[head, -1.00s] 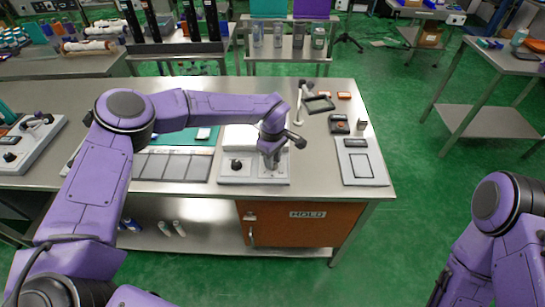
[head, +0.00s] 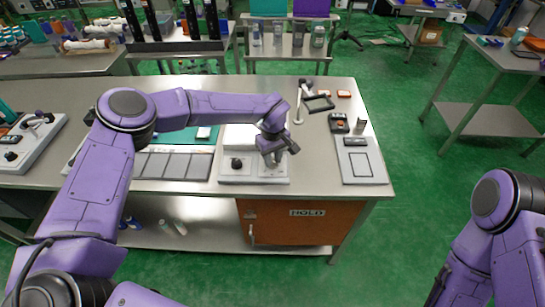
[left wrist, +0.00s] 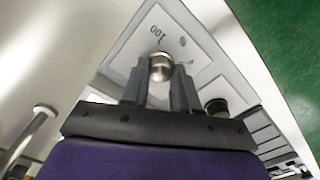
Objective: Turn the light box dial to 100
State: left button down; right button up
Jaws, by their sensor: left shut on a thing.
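The light box (head: 238,142) is a pale unit near the front edge of the steel bench, with a black knob (head: 237,164) on its left front part. My left gripper (head: 273,162) points down over its right front part. In the left wrist view, a round silver dial (left wrist: 161,67) sits between the two fingers of my left gripper (left wrist: 160,82), which are shut on it. A printed "100" shows just beyond the dial. The dial's pointer cannot be made out. The black knob also shows in the left wrist view (left wrist: 216,107). My right arm is at the lower right; its gripper is not in view.
A flat pale device with a black-framed panel (head: 361,165) lies to the right. A small dark device (head: 339,123) and a stand with a dark frame (head: 319,103) are behind it. Dark grey panels (head: 172,166) lie left of the light box.

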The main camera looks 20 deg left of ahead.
aim_at(273, 160)
pick_arm(q)
jog(key=c, duration=0.9)
grip_release()
jog(key=shift+o, duration=0.2)
notch_tip(273, 160, up, 11)
jog(key=b, duration=0.3)
jog(key=shift+f, duration=0.2)
jog(key=shift+a, duration=0.1)
